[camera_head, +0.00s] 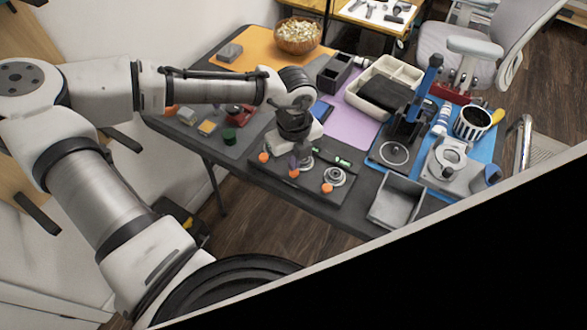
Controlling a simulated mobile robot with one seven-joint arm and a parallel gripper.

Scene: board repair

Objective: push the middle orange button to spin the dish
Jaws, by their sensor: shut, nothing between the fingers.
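A dark board (310,189) near the front edge of the table carries three orange buttons in a row. The middle orange button (294,173) lies between the left orange button (263,157) and the right orange button (327,188). Round metal dishes sit behind the buttons; the middle dish (306,162) is partly covered by my gripper, and the right dish (336,177) shows clearly. My gripper (295,166) is shut and empty, pointing down just above or at the middle button. I cannot tell whether it touches it.
A green cap (229,136) and small blocks lie left of the board. A grey open bin (396,201) stands to its right, with a black stand (418,112) behind. A wooden bowl (297,40) is at the back. My arm crosses above the table's left side.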

